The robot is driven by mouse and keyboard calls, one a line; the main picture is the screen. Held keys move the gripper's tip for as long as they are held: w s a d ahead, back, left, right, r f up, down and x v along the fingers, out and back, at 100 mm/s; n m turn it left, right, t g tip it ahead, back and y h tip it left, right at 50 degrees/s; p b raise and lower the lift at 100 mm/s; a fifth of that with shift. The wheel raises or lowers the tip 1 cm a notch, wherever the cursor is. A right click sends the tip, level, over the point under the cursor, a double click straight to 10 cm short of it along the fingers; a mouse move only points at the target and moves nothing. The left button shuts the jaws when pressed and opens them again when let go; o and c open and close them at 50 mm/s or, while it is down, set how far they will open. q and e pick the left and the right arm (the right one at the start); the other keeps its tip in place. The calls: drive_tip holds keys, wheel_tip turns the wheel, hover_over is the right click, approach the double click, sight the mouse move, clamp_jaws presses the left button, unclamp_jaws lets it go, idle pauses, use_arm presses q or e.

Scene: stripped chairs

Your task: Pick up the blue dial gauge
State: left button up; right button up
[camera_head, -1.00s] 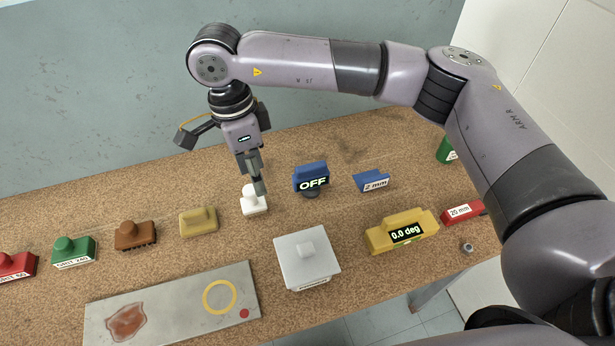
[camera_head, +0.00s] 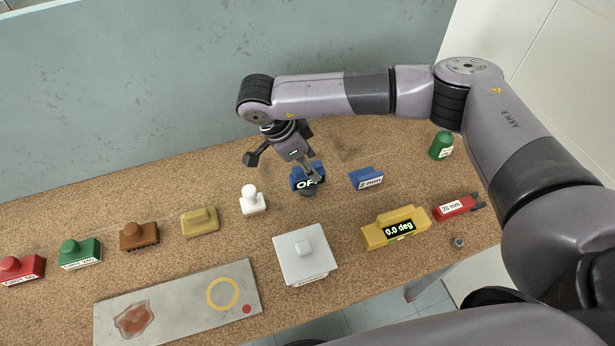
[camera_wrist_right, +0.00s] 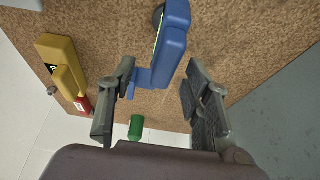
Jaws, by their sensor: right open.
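The blue dial gauge (camera_head: 298,181), with a lit display partly covered by my gripper, stands upright on the bench behind the grey-white block. My right gripper (camera_head: 313,177) is above it, pointing down, and overlaps its right part in the head view. In the right wrist view the gauge (camera_wrist_right: 174,45) shows at the top, beyond and between the spread fingers of the gripper (camera_wrist_right: 160,72). The fingers are open and nothing is held. Whether a finger touches the gauge cannot be told. My left gripper is not in view.
A blue "2 mm" block (camera_head: 366,179) lies close to the right of the gauge. A white knobbed piece (camera_head: 252,201) stands to its left. The grey-white block (camera_head: 304,258) and yellow level (camera_head: 394,230) are nearer. A green weight (camera_head: 441,146) stands farther right.

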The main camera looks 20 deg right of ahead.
sight(308, 178)
drive_tip(key=x, duration=0.1)
drive_tip(key=p+x, duration=0.2)
drive_tip(key=x, duration=0.1)
drive_tip(key=shift+w+a+f, duration=0.15)
drive_tip(key=shift+a, duration=0.1)
drive_tip(key=shift+d+f+p, duration=0.2)
drive_tip(key=shift+f+p, duration=0.1)
drive_tip(key=shift+f, duration=0.3)
drive_tip(key=shift+c, duration=0.6)
clamp_jaws()
